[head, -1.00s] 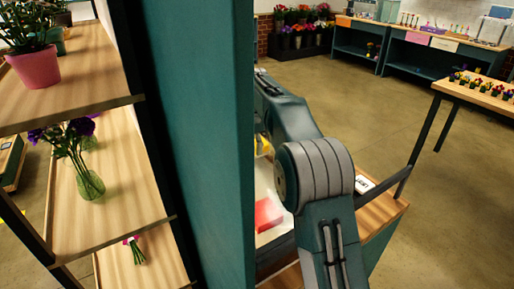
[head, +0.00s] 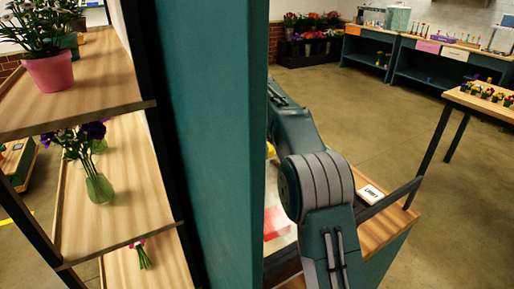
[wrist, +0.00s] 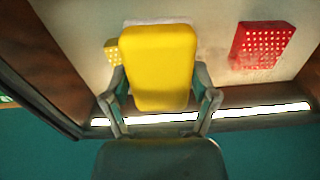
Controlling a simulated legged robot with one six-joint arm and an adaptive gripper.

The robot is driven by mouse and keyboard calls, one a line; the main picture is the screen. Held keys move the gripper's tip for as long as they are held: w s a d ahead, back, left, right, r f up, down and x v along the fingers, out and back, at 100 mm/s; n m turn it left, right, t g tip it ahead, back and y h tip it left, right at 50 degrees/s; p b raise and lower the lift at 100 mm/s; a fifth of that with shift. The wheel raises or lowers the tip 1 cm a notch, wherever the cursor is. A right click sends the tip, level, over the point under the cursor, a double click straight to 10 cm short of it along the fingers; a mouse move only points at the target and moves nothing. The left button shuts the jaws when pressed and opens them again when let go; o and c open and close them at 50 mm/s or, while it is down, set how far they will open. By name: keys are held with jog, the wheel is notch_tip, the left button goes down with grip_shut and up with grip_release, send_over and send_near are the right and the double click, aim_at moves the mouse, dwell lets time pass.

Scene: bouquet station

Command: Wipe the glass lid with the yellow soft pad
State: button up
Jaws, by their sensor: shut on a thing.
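The yellow soft pad (wrist: 158,50) is in my gripper (wrist: 159,78) in the wrist view, with one finger at each side of it. Beyond the pad lies a pale, hazy surface (wrist: 205,60), which looks like the glass lid; its clear edges are hard to make out. A paler patch (wrist: 178,20) shows just behind the pad's far end. I cannot tell whether the pad touches the surface. In the head view my arm and the teal panel hide the gripper and pad, and only a strip of the pale surface (head: 287,236) shows.
A red perforated block (wrist: 262,46) and a partly hidden yellow one (wrist: 111,50) show at the pale surface. A teal upright panel (head: 215,150) stands left of my arm, beside shelves with a pink pot (head: 52,72) and a glass vase (head: 99,188). A labelled card (head: 371,194) lies right.

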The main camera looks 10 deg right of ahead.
aim_at(272, 170)
jog(key=shift+s+d, duration=0.35)
jog(key=shift+s, duration=0.5)
jog(key=shift+s+d, duration=0.4)
jog(key=shift+s, duration=0.5)
jog(key=shift+s+d, duration=0.35)
jog(key=shift+s, duration=0.5)
jog(key=shift+s+d+f, duration=0.1)
jog(key=shift+s+d, duration=0.25)
jog(key=shift+s, duration=0.45)
jog(key=shift+s+d, duration=0.3)
jog(key=shift+s, duration=0.45)
jog(key=shift+s+d, duration=0.3)
jog(key=shift+s, duration=0.45)
jog(key=shift+s+d, duration=0.3)
jog(key=shift+s, duration=0.45)
jog(key=shift+w+a, duration=0.1)
